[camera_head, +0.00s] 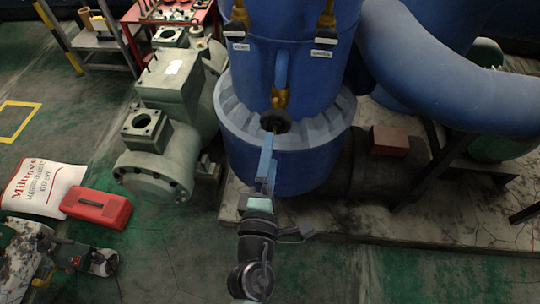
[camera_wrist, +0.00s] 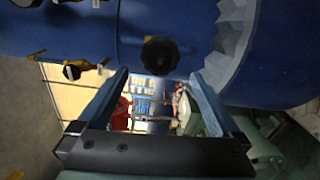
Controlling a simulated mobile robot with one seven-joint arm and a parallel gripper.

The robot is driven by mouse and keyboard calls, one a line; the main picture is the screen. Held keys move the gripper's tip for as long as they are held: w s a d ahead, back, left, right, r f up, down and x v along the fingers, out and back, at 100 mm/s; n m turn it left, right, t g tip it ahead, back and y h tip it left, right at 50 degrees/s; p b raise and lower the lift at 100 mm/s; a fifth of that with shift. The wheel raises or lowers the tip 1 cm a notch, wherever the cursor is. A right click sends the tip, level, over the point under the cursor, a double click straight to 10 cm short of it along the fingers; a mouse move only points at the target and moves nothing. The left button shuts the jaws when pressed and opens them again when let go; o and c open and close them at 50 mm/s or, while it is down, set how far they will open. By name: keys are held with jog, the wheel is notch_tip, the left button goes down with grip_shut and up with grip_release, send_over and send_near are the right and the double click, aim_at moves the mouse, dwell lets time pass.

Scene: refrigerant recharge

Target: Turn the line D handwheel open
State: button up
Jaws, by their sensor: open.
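A dark round handwheel (camera_head: 275,121) sits on a brass valve low on the front of the blue vessel (camera_head: 250,75). I cannot read a line D label on it. In the wrist view the handwheel (camera_wrist: 160,55) lies just beyond the fingertips, roughly centred between them. My gripper (camera_head: 267,142) points at it from the front, with blue fingers. The wrist view shows the gripper (camera_wrist: 158,76) open, fingers wide apart with nothing between them. In the head view the fingertips overlap the wheel's lower edge; I cannot tell whether they touch it.
Two more dark handwheels, left (camera_head: 239,29) and right (camera_head: 326,34), sit higher on the vessel above white labels. A grey-green compressor (camera_head: 160,130) stands left. A red case (camera_head: 97,207), a white sack (camera_head: 42,186) and a power tool (camera_head: 75,256) lie on the floor. A blue pipe (camera_head: 440,75) curves right.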

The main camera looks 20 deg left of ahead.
aim_at(275, 127)
jog(key=w+m, duration=0.2)
jog(key=m, duration=0.4)
jog(key=w+a+m, duration=0.1)
jog(key=w+m, duration=0.1)
jog(key=m, duration=0.4)
jog(key=w+m, duration=0.2)
jog(key=m, duration=0.4)
jog(key=shift+w+a+r+m+b, duration=0.1)
jog(key=shift+w+a+m+b, duration=0.1)
jog(key=shift+a+m+b, duration=0.2)
jog(key=shift+w, duration=0.2)
jog(key=shift+c, duration=0.4)
jog(key=c, duration=1.2)
jog(key=n, duration=0.3)
jog(key=shift+n, duration=0.3)
jog(key=shift+f, duration=0.2)
jog(key=shift+n, duration=0.3)
